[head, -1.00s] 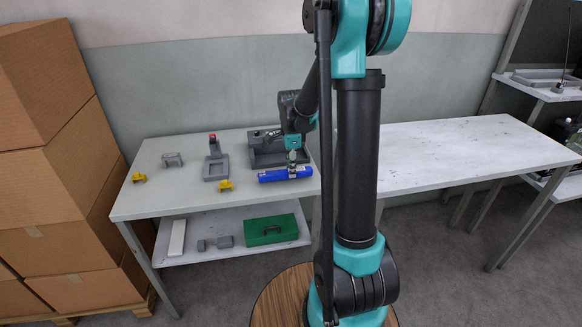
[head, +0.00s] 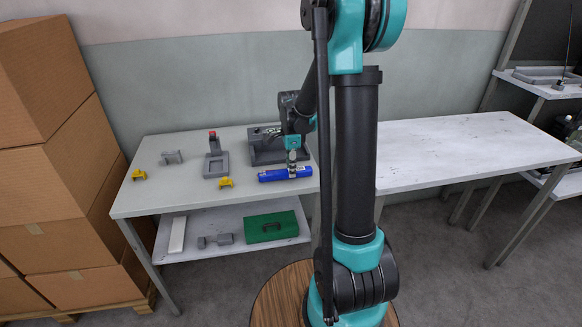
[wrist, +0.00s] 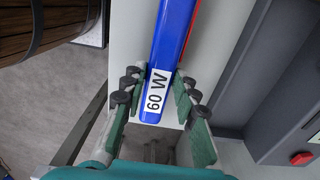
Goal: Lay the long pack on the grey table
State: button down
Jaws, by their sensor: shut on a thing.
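The long pack (head: 285,174) is a blue bar with a white "60 W" label. In the head view it lies level over the front right part of the left-hand light grey table (head: 150,200). I cannot tell whether it touches the tabletop. My gripper (head: 292,163) comes down on it from above and is shut on it. In the wrist view the pack (wrist: 168,45) runs away from between the fingers (wrist: 160,95), with its labelled end between them. A red strip shows along its right side.
A dark grey housing (head: 268,155) stands just behind the pack. A grey fixture with a red button (head: 213,134) and yellow brackets (head: 225,182) stand to the left. A green case (head: 271,227) is on the lower shelf. The right-hand pale table (head: 450,150) is bare.

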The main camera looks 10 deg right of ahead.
jog(key=c, duration=1.1)
grip_release()
notch_tip(320, 180, up, 12)
jog(key=s+f+n+t, duration=0.1)
jog(key=s+f+n, duration=0.3)
jog(key=s+n, duration=0.2)
jog(key=s+d+f+n+t, duration=0.1)
jog(key=s+f+n, duration=0.3)
jog(key=s+n, duration=0.2)
jog(key=s+d+f+n+t, duration=0.1)
jog(key=s+f+n, duration=0.3)
jog(key=s, duration=0.6)
jog(key=shift+n+t, duration=0.6)
jog(key=shift+n, duration=0.4)
